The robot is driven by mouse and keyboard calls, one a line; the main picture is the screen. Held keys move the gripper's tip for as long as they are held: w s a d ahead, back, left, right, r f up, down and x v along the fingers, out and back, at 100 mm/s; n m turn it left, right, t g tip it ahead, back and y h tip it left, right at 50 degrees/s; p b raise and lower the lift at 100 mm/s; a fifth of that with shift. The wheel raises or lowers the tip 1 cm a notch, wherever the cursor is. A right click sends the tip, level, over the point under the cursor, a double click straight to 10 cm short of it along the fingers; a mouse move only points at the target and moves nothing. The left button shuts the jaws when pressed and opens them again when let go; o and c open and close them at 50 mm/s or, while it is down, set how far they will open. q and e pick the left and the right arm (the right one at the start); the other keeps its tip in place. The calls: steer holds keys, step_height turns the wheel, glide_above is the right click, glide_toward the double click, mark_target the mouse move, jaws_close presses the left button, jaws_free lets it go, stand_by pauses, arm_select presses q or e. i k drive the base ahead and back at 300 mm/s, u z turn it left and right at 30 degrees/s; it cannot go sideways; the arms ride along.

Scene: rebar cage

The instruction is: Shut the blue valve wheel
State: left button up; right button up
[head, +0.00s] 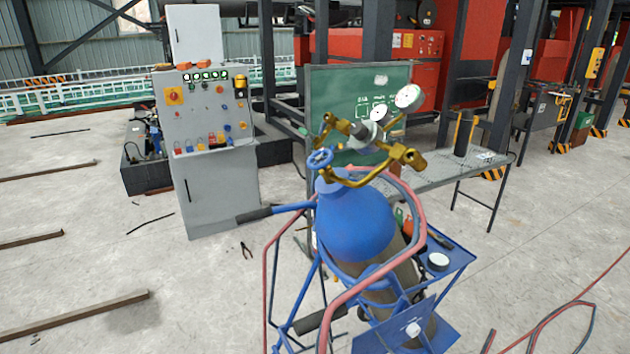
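The blue valve wheel (320,158) is a small round handwheel near the top of a blue gas cylinder (352,222). It sits at the left of the brass valve and regulator fittings (375,165). Two white-faced gauges, the larger one (409,97) higher and to the right, rise above the fittings. The cylinder stands tilted in the picture on a blue trolley (400,335). I cannot tell from this view how far the wheel is turned. Neither of my grippers is in the head view.
A red hose (415,200) loops around the cylinder's right side and down its front. The trolley's black-gripped handle (262,213) sticks out left. A grey control cabinet (215,190) stands behind left, a metal-topped table (440,172) behind right.

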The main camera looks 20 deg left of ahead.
mark_target(320, 163)
steer(key=u, duration=0.85)
steer(key=i, duration=0.9)
steer(key=z, duration=0.75)
